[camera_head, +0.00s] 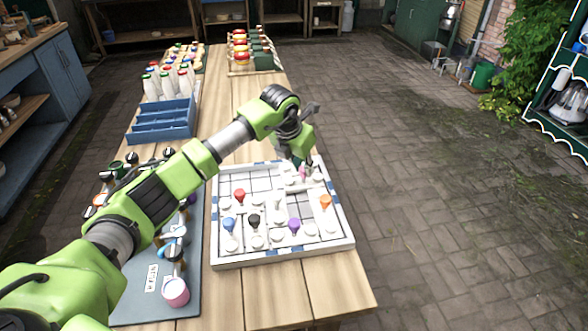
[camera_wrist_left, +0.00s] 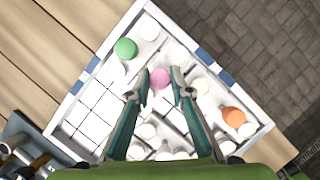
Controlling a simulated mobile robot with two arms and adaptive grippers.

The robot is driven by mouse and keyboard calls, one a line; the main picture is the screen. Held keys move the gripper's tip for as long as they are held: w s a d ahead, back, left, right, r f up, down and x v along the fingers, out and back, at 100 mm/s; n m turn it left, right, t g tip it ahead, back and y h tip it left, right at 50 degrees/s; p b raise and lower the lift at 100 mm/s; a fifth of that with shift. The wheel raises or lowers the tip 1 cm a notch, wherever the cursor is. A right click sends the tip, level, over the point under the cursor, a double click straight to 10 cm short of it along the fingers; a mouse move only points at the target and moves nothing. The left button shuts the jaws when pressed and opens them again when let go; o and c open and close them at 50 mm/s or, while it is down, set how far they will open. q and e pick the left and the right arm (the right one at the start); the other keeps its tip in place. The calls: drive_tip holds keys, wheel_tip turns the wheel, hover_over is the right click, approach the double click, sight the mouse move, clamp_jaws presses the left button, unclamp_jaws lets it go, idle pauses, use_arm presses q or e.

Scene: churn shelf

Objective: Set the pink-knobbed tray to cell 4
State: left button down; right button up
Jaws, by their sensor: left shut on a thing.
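A white sliding-tray board (camera_head: 285,257) with blue rim marks lies on the wooden table, holding several knobbed trays with white round lids. My left gripper (camera_head: 302,164) is at its far right part, shut on the pink knob (camera_wrist_left: 159,78) of the pink-knobbed tray. In the left wrist view the fingertips (camera_wrist_left: 161,88) sit either side of that knob. In the head view the gripper partly hides the pink knob (camera_head: 303,174). Cell numbers are not readable. My right gripper is not in view.
Knobs stand nearby: red (camera_head: 239,195), blue (camera_head: 228,224), black (camera_head: 253,219), purple (camera_head: 294,226), orange (camera_head: 325,201) and green (camera_wrist_left: 126,48). Bare grid cells (camera_wrist_left: 95,110) lie left of the pink knob. A blue crate (camera_head: 160,125) and white bottles stand further back.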

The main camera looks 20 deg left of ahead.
use_arm(q)
drive_tip(key=shift+w+d+r, duration=0.1)
drive_tip(key=shift+d+r, duration=0.05)
drive_tip(key=c, duration=1.8)
unclamp_jaws()
drive_tip(key=shift+c, duration=0.2)
drive_tip(key=shift+w+d, duration=0.1)
drive_tip(key=shift+r, duration=0.1)
drive_tip(key=v, duration=1.1)
drive_tip(key=shift+s+r, duration=0.25)
drive_tip(key=shift+s, duration=0.1)
